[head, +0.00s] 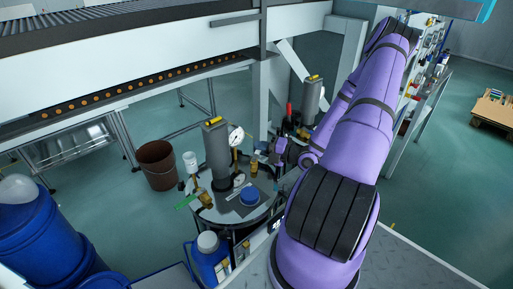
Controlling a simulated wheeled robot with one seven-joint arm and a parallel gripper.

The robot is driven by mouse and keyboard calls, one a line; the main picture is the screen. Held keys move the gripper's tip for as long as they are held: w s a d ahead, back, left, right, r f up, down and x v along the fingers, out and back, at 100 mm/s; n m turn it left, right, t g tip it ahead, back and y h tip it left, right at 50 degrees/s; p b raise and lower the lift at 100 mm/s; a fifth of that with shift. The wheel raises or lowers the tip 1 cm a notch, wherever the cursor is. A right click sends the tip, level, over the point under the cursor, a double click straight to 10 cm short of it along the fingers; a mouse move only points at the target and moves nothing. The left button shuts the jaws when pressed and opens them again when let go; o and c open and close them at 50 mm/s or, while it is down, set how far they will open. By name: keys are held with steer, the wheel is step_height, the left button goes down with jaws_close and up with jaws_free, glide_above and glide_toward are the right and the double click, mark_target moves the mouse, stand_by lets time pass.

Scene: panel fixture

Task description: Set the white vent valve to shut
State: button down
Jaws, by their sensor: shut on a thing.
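My gripper (266,152) reaches in from the right at the round-topped fixture (224,214). It is shut on a small part among the fittings between the two grey cylinders, and its jaws hide most of that part. I cannot make out a white valve handle there, nor which way it points. A green lever (187,201) and a brass fitting (205,199) show on the left of the fixture. A red handle (289,111) stands upright behind my gripper.
A grey cylinder (217,150) with a white gauge (236,136) stands left of my gripper. A second grey cylinder (312,98) is behind it. A blue cap (249,196) sits on the fixture top. A brown bucket (157,165) and blue drum (40,240) stand left.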

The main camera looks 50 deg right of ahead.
steer(key=shift+s+d+m+t+h, duration=0.15)
steer(key=shift+s+m+t+h, duration=0.2)
steer(key=shift+m+h, duration=0.4)
steer(key=c, duration=1.2)
jaws_free()
steer(key=shift+c, duration=0.2)
steer(key=v, duration=1)
steer(key=shift+s, duration=0.4)
steer(key=shift+o, duration=0.5)
